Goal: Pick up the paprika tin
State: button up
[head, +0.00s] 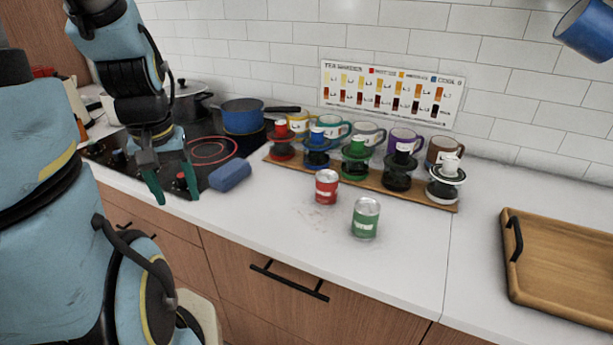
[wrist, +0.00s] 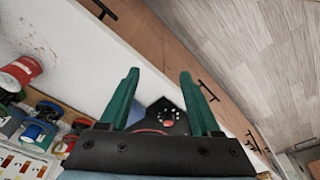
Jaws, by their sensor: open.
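A red tin (head: 327,187) stands upright on the white counter, and it also shows at the left of the wrist view (wrist: 20,73). A green tin (head: 366,218) stands upright in front and to the right of it. The labels are too small to read, so I cannot confirm which is paprika; the red one fits by colour. My gripper (head: 177,194) is open and empty, pointing down over the counter's front edge by the cooktop, left of both tins. In the wrist view, nothing lies between its green fingers (wrist: 160,80).
A blue block (head: 230,175) lies between my gripper and the tins. Behind the tins, a wooden board (head: 430,203) holds several coloured drippers, with mugs behind. A blue pot (head: 242,117) sits on the cooktop. A wooden tray (head: 560,265) lies at the right.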

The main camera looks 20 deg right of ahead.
aim_at(327, 180)
jog(key=k+l+u, duration=0.1)
jog(key=u, duration=0.25)
jog(key=l+u, duration=0.1)
jog(key=u, duration=0.25)
jog(key=k+u, duration=0.15)
jog(key=u, duration=0.2)
jog(key=k+l+u, duration=0.1)
jog(key=k+u, duration=0.2)
jog(key=k, duration=0.4)
jog(key=k+u, duration=0.25)
jog(key=k, duration=0.45)
